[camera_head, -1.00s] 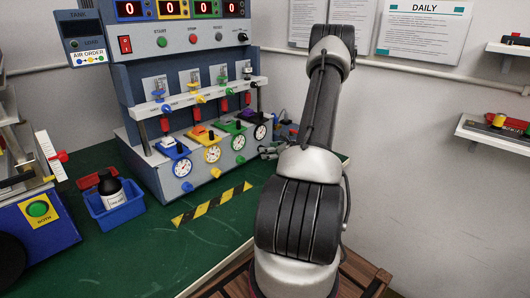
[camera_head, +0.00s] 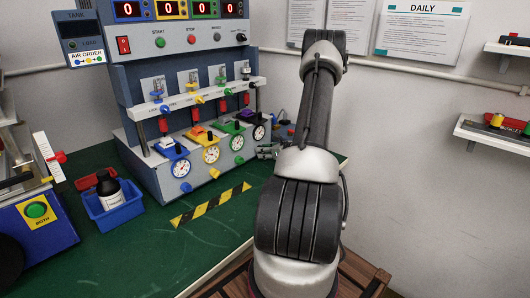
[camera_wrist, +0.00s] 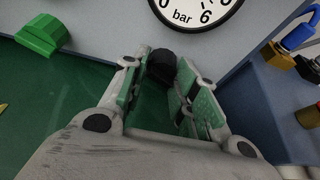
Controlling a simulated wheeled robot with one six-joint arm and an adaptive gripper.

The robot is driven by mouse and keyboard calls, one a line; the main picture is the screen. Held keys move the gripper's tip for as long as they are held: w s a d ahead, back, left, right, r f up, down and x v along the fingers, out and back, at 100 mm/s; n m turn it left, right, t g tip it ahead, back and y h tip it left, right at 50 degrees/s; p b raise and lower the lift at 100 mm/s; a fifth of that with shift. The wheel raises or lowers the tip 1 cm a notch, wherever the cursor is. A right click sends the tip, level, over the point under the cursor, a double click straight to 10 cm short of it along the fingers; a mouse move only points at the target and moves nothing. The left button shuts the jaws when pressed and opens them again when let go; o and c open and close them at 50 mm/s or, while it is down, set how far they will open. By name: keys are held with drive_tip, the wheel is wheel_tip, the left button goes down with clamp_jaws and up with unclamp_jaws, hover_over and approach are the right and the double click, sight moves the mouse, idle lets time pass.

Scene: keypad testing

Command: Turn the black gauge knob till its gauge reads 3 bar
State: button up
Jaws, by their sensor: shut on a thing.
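The black gauge knob (camera_wrist: 161,66) sits between the tips of my gripper (camera_wrist: 163,75) in the wrist view, and the jaws are shut on it. Its gauge (camera_wrist: 190,8) shows only its lower part there, with "bar", 0 and 6; its needle is out of view. In the head view the black gauge (camera_head: 259,132) is the rightmost of the row, its needle too small to read. My gripper (camera_head: 266,151) shows just below it, and the knob cannot be made out there.
A green knob (camera_wrist: 42,35) lies to the left in the wrist view. Blue, yellow and green gauge knobs line the panel (camera_head: 215,180) front. A blue bin (camera_head: 115,213) with a bottle stands left, and a striped strip (camera_head: 210,204) lies on the green table.

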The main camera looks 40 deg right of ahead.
drive_tip(key=shift+a+n+h, duration=0.1)
drive_tip(key=shift+n+h, duration=0.8)
drive_tip(key=shift+n, duration=0.2)
drive_tip(key=shift+n+t+h, duration=0.4)
drive_tip(key=shift+n+h, duration=0.3)
drive_tip(key=shift+n, duration=0.6)
drive_tip(key=o, duration=1)
drive_tip(key=shift+s, duration=0.1)
drive_tip(key=v, duration=1.2)
drive_tip(key=shift+a, duration=0.15)
